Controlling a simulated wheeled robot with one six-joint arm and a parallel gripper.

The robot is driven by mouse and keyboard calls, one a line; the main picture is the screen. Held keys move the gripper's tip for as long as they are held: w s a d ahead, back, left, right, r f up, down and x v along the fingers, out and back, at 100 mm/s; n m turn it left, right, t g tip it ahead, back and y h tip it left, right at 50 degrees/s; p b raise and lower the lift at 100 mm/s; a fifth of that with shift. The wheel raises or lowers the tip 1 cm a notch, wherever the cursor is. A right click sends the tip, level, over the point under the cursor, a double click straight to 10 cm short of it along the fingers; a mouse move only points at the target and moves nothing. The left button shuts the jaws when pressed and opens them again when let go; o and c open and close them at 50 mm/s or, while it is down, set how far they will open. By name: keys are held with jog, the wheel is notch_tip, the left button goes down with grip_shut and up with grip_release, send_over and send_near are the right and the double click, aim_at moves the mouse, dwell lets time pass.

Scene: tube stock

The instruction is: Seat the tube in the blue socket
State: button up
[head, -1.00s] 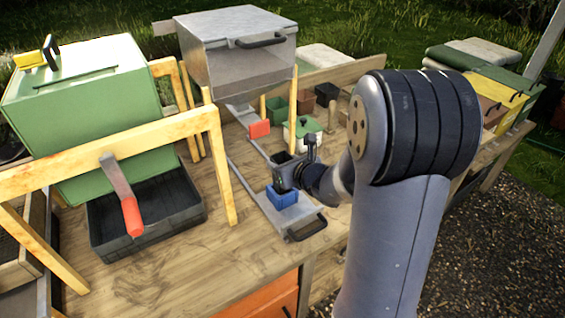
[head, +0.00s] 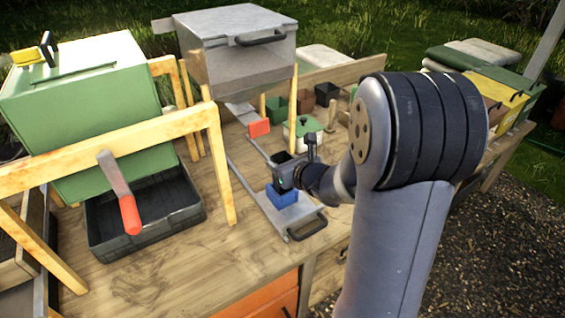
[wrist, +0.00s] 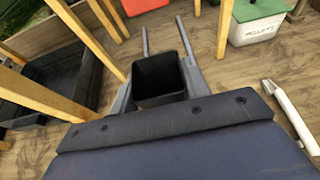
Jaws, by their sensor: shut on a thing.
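My gripper (wrist: 158,82) is shut on the tube (wrist: 160,78), a dark, square, open-topped piece held upright. The tube (head: 283,172) also shows in the head view, with my gripper (head: 290,177) at its right side. The blue socket (head: 282,199) lies just below the tube on a grey metal plate (head: 290,218). The tube's lower end overlaps the socket's top in the head view. I cannot tell whether it is inside the socket or just above it. In the wrist view the socket is hidden.
A red block (head: 259,128) and a white pot with a green lid (head: 303,130) stand behind. Wooden frame posts (head: 222,165), a black tray (head: 145,215) and a red-handled tool (head: 121,195) are to the left. Bare tabletop lies in front.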

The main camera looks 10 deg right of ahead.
jog(key=shift+f+b, duration=2.15)
jog(key=shift+b, duration=0.85)
dwell(1.3)
dwell(0.6)
jog(key=o, duration=1)
jog(key=shift+o, duration=0.2)
jog(key=shift+r, duration=0.1)
jog(key=shift+r+p, duration=3.5)
jog(key=shift+r, duration=1)
jog(key=shift+f, duration=0.1)
